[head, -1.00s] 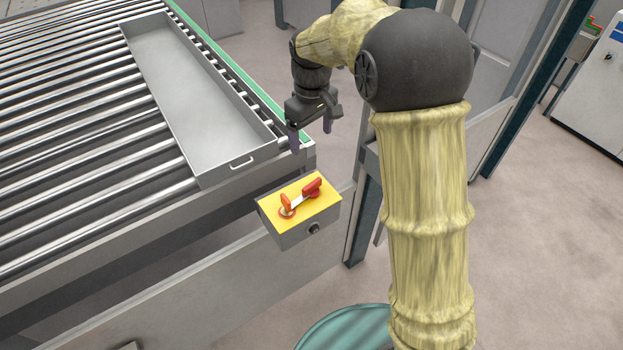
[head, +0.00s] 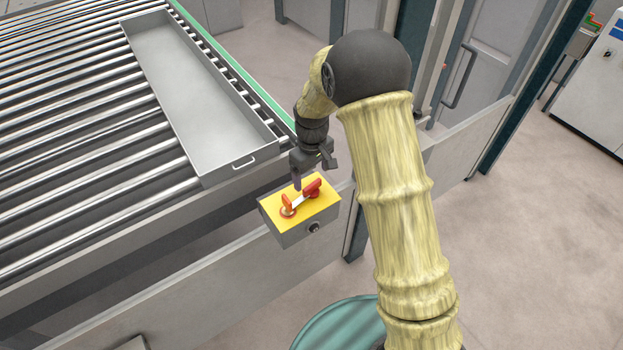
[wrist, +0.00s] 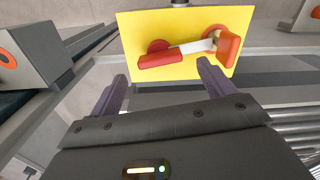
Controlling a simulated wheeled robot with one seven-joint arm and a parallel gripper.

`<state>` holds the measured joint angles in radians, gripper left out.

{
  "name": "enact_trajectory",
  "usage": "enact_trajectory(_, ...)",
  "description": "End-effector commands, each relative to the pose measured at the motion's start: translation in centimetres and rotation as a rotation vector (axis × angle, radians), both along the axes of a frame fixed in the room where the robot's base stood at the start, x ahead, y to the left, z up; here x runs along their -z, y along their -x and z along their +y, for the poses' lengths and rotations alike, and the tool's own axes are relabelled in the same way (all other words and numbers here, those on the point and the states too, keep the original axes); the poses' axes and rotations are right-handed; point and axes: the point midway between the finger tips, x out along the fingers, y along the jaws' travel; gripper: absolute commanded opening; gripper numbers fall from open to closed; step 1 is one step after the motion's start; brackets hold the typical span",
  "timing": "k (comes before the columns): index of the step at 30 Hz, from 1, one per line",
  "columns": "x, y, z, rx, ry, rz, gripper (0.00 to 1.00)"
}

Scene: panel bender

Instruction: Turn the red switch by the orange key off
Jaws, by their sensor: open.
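The red switch (head: 313,188) sits on the yellow top of a grey box (head: 295,233). It also shows in the wrist view (wrist: 168,60), with a red round base behind its handle. The orange key (head: 286,201) stands beside it on a round base and shows at the right in the wrist view (wrist: 228,47). A pale bar (wrist: 191,47) spans between the two. My gripper (head: 309,181) is open and empty, close to the box top.
A roller conveyor (head: 70,130) with a long grey tray (head: 205,110) lies left of and behind the box. A grey rail (head: 150,275) runs below the box. Another grey box with an orange-red button (wrist: 5,58) is at the left of the wrist view. Open floor lies right.

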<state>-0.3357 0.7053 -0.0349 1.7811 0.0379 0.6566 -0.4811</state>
Motion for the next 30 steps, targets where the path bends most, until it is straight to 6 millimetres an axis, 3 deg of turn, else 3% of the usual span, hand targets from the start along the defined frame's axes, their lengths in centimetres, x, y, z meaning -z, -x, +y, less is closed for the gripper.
enact_trajectory(9, 4.0, 0.0, 0.0, 0.001, 0.001, 0.002, 0.82)
enact_trajectory(20, 4.6, 0.0, 0.0, 0.001, 0.0, -0.001, 0.82)
enact_trajectory(27, 4.6, 0.0, 0.0, 0.001, 0.0, -0.001, 0.35)
enact_trajectory(30, 4.6, 0.0, 0.0, 0.001, -0.001, -0.001, 0.19)
